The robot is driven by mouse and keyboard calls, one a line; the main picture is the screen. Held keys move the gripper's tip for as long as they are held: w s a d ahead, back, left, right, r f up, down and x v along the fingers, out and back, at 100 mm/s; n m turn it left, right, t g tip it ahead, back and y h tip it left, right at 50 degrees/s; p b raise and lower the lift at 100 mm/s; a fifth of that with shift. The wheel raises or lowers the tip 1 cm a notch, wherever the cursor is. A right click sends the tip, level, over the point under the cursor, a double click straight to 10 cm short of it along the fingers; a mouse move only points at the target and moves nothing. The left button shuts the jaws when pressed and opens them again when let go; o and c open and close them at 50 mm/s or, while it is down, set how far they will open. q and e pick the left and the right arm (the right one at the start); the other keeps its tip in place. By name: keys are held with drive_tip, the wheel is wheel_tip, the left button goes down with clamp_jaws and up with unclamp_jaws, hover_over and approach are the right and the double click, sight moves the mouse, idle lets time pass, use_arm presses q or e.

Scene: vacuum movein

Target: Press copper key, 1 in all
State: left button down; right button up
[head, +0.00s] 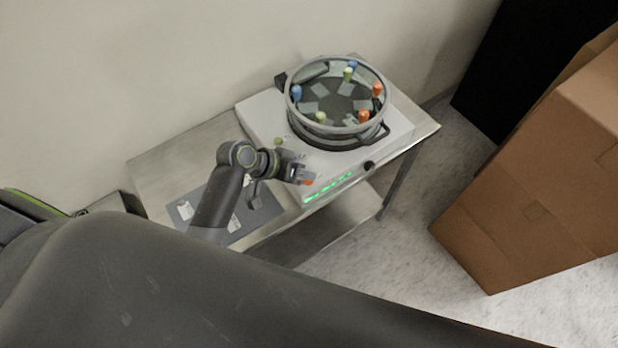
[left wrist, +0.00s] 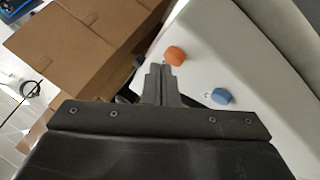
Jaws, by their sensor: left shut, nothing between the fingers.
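The copper key is an orange-copper button (head: 309,182) on the front of a white machine (head: 400,126). It also shows in the left wrist view (left wrist: 174,55), standing on the white panel just beyond and right of my fingertips. My left gripper (head: 301,178) is shut and empty, close beside the key. In the left wrist view its closed fingers (left wrist: 157,72) point toward the key's left side; I cannot tell whether they touch it. A blue key (left wrist: 221,95) stands on the same panel, right of the fingers. My right gripper is not in view.
The machine carries a round clear-walled chamber (head: 340,135) with several coloured pegs. A green-lit display (head: 328,188) and a black knob (head: 369,165) are on its front. It stands on a metal table (head: 165,160) against a wall. Cardboard boxes (head: 530,170) stand at the right.

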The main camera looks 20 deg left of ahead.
use_arm(q)
drive_tip(key=shift+f, duration=0.5)
idle(0.4)
drive_tip(key=shift+r, duration=0.1)
drive_tip(key=shift+r+p, duration=0.8)
drive_tip(key=shift+r, duration=0.1)
wheel_tip(320, 180, up, 5)
drive_tip(key=p, duration=0.5)
idle(0.3)
idle(0.5)
